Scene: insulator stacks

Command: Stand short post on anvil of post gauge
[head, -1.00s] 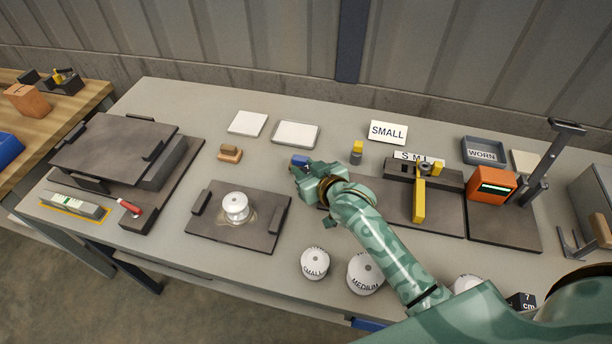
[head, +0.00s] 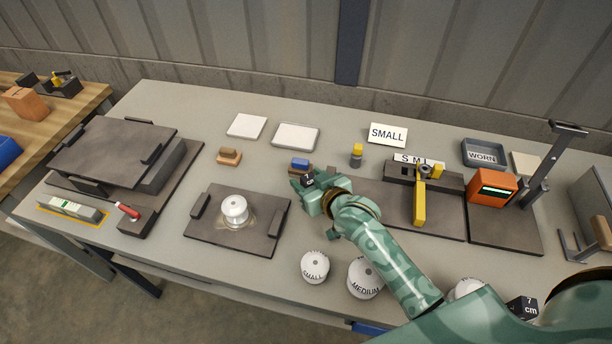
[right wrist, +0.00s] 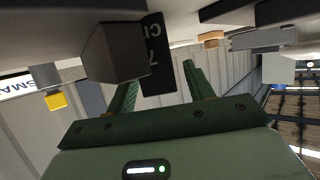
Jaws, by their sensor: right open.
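My right gripper (head: 305,190) is open at mid-table, pointing left. A small dark block (head: 307,180) also shows at the gripper in the head view. A white post-like insulator (head: 235,209) stands upright on a dark plate to the left. The S M L fixture with a yellow lever (head: 419,203) stands right of the gripper. No label identifies the short post or the gauge's anvil. My left gripper is out of view.
White pieces marked SMALL (head: 315,267) and MEDIUM (head: 365,278) stand near the front edge. A blue-topped piece (head: 300,163) sits just behind the gripper, a yellow-topped one (head: 356,155) to its right. An orange display unit (head: 492,188) and upright stand (head: 548,165) are farther right.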

